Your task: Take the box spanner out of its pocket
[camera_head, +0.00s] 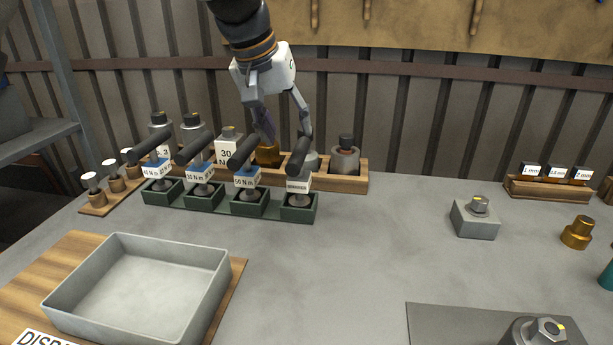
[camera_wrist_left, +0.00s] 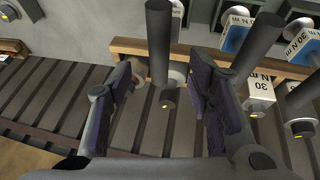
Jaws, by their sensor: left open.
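The box spanner appears to be the rightmost tool in the green rack (camera_head: 238,208). It has a dark bar handle (camera_head: 298,157) and a pale label without a blue band, and stands in the right-hand pocket. Its dark handle also shows in the left wrist view (camera_wrist_left: 158,40), left of centre. My left gripper (camera_head: 285,138) is open, pointing down behind the handles and over the wooden rack. In the wrist view its dark-padded fingers (camera_wrist_left: 162,105) stand wide apart with nothing gripped. The handle's end lies near the gap between them. My right gripper is out of view.
Torque tools with blue labels (camera_head: 246,180) stand close to the left in the green rack. The wooden rack (camera_head: 342,182) behind holds several parts, one with a black top (camera_head: 346,143). A grey tray (camera_head: 140,290) lies front left. The table's middle is clear.

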